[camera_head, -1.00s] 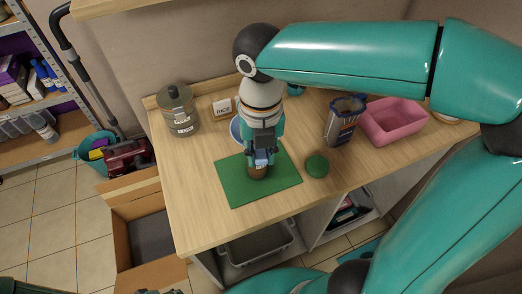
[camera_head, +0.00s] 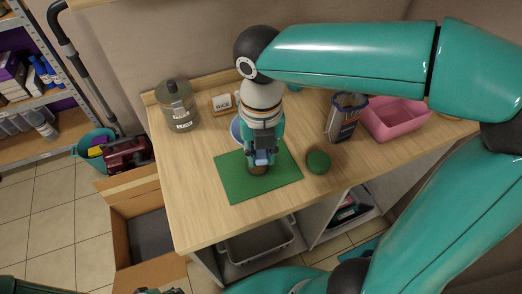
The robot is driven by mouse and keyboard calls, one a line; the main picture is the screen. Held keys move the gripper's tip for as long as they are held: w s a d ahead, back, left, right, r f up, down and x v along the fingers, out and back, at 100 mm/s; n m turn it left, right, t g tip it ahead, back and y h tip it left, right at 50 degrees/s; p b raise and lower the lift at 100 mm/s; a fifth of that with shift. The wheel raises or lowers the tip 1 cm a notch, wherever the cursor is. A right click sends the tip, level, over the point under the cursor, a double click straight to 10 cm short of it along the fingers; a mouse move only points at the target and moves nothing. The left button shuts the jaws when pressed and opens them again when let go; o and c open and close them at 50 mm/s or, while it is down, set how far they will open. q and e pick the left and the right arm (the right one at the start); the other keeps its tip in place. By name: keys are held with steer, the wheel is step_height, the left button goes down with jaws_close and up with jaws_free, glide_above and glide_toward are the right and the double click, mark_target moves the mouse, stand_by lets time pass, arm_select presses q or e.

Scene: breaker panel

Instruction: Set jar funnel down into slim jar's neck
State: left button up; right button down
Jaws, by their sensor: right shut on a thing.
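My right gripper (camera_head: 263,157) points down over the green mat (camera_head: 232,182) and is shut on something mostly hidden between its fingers. I take it for the jar funnel, but its shape cannot be made out. A small brown round thing (camera_head: 258,170), likely the top of the slim jar, shows just under the fingertips on the mat. The gripper covers most of it, so I cannot tell whether the funnel touches the neck or is inside it.
A grey lidded pot (camera_head: 177,108), a rice box (camera_head: 222,104) and a blue-rimmed dish (camera_head: 236,129) stand behind the mat. A green round lid (camera_head: 318,162), a dark bag (camera_head: 344,117) and a pink bin (camera_head: 397,118) are to the right. The front-left counter is clear.

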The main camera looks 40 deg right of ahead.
steer(key=shift+f+b, duration=0.65)
steer(key=shift+f, duration=0.3)
steer(key=c, duration=0.9)
jaws_free()
steer(key=shift+o, duration=0.2)
step_height(320, 180, up, 12)
